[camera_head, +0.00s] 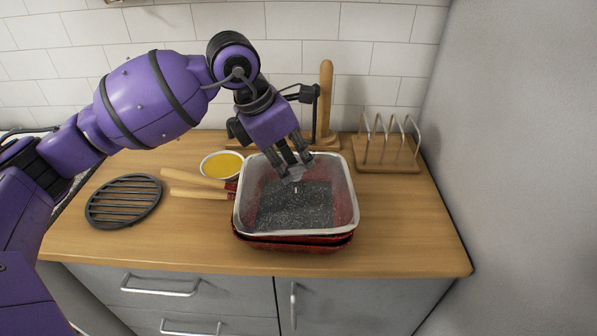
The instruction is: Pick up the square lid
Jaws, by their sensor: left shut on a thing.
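The square lid (297,208) looks like clear glass with a pale grey rim. It lies on a stack of red square pans (300,244) with wooden handles pointing left; dark speckled pan shows through it. My left gripper (291,175) comes down from above and is shut on the small knob at the lid's middle. The fingers partly hide the knob. I cannot tell whether the lid is lifted slightly off the pan. My right gripper is not in view.
A bowl of yellow contents (222,164) stands behind the pan handles. A round black trivet (123,201) lies at left. A wooden upright holder (326,95) and a wire rack (388,168) stand at the back. A grey wall closes the right; the front right counter is clear.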

